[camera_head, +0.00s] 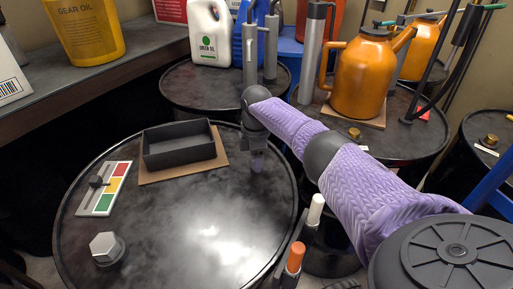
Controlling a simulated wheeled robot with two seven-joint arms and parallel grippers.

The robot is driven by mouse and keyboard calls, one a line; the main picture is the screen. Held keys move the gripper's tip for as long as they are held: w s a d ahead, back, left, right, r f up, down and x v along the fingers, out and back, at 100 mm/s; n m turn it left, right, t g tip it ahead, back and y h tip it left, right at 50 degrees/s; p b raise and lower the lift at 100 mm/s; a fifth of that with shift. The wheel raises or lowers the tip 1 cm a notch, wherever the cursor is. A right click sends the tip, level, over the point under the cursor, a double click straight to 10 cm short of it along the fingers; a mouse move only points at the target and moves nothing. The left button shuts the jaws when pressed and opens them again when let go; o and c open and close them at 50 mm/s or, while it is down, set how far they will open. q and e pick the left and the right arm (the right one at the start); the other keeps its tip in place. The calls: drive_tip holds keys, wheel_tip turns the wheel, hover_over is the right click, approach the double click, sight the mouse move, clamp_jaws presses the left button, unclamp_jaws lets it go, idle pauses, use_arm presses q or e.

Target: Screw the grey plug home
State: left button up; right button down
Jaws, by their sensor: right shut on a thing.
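A light grey hex-headed plug (106,247) sits at the front left of the near dark drum's top (190,240), close to its rim. I cannot tell how deep it sits. My right arm, in a purple sleeve, reaches in from the lower right. My right gripper (257,160) points down near the drum's right rear rim, beside the cardboard under the black tray. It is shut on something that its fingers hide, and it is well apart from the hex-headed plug. My left gripper is not in view.
The black open tray (178,151) stands on cardboard (185,172). A coloured gauge card (104,188) lies left of it. Orange (295,257) and white (316,209) capped posts stand at the front right. Orange cans (362,80) and a white jug (210,35) stand behind. The drum's middle is clear.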

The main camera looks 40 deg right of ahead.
drive_tip(key=m, duration=0.1)
drive_tip(key=m+p, duration=0.1)
drive_tip(key=shift+a+r+m+p, duration=0.1)
drive_tip(key=shift+r+m+p, duration=0.2)
drive_tip(key=shift+r, duration=0.1)
drive_tip(key=shift+f+m+p, duration=0.15)
drive_tip(key=shift+m+p, duration=0.2)
drive_tip(key=shift+m, duration=0.75)
drive_tip(key=shift+f+m, duration=0.2)
drive_tip(key=shift+m, duration=0.4)
drive_tip(key=m+p, duration=0.1)
drive_tip(key=m, duration=0.1)
drive_tip(key=shift+r+m, duration=0.15)
drive_tip(key=shift+m, duration=1.35)
drive_tip(key=shift+f+m, duration=0.2)
drive_tip(key=shift+m, duration=0.5)
